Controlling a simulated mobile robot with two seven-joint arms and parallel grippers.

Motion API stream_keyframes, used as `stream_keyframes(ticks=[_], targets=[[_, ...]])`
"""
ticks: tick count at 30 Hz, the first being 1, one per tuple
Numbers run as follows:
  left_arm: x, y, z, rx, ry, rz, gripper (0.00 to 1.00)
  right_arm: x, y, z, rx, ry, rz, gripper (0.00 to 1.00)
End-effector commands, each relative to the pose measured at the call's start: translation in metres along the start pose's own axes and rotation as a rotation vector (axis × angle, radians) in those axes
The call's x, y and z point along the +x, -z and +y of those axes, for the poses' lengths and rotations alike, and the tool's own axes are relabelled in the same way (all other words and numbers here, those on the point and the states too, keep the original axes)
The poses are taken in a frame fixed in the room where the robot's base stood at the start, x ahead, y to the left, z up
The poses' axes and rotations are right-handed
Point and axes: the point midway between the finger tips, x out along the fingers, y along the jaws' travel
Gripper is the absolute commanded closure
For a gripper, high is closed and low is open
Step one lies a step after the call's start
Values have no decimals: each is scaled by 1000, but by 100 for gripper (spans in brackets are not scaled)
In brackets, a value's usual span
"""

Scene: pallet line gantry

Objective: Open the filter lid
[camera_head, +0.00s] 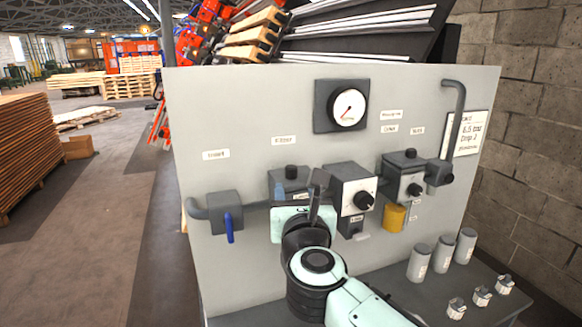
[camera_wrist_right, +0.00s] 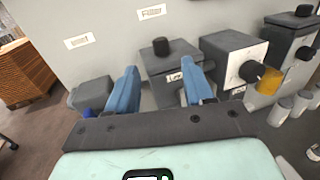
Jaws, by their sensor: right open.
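The filter (camera_head: 275,183) is a dark grey box on the upright grey panel, under a small label. A black knob (camera_head: 291,171) stands on its top, and the lid looks closed. In the right wrist view the filter (camera_wrist_right: 172,70) and its black knob (camera_wrist_right: 161,46) show just beyond the fingers. My right gripper (camera_head: 298,191) is in front of the filter and hides its lower part. In the right wrist view its two blue fingers (camera_wrist_right: 160,88) are apart with nothing held between them. I cannot tell whether they touch the box. My left gripper is not in view.
A regulator box (camera_head: 352,186) with a black knob sits close right of the filter. Further right is a box (camera_head: 403,178) above a yellow bowl (camera_head: 395,217). An inlet valve (camera_head: 225,212) with a blue handle is at left. Grey canisters (camera_head: 443,254) stand on the shelf.

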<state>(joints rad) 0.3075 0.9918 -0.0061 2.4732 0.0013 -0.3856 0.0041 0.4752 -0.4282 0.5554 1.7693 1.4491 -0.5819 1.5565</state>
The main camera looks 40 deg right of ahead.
Motion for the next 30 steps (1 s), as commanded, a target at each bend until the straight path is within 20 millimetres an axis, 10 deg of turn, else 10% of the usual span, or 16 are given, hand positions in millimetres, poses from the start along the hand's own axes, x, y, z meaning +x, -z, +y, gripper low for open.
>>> stream_keyframes(ticks=[15,30], targets=[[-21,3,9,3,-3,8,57,100,0,-1,1,1,2,48],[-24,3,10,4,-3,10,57,112,0,-1,0,1,0,58]])
